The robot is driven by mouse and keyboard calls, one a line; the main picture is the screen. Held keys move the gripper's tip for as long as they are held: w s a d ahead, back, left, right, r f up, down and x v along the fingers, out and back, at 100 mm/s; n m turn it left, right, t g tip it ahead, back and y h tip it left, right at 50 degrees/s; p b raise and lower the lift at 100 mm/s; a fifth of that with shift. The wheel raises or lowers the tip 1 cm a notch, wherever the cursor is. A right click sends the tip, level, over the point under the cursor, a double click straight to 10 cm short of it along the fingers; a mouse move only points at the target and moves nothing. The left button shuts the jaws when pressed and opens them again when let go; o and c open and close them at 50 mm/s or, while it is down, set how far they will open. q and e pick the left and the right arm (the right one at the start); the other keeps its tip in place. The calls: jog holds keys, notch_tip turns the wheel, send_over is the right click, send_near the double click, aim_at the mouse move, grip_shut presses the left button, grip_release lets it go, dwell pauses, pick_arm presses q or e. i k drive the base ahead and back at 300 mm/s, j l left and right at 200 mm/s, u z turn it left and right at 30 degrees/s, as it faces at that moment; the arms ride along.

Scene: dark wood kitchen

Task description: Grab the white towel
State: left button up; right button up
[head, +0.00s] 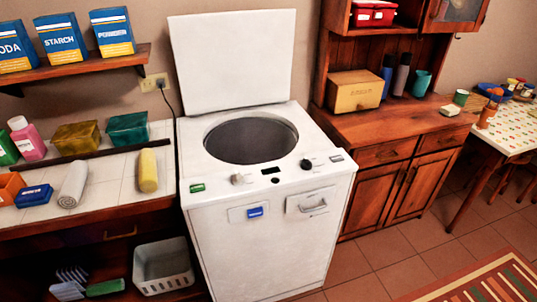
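A rolled white-grey towel (73,185) lies on the white tiled counter (112,185) at the left in the head view. It lies apart from the blue box to its left and the yellow roll to its right. Neither of my grippers shows in this view, so I cannot see whether they are open or shut.
A yellow roll (148,171) and a blue box (34,195) flank the towel. Green and yellow boxes (76,137) stand behind. A white top-loading washer (262,222) with its lid raised stands right of the counter. A shelf (75,68) with boxes hangs above.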

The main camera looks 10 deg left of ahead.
aim_at(69, 196)
jog(key=u, duration=1.85)
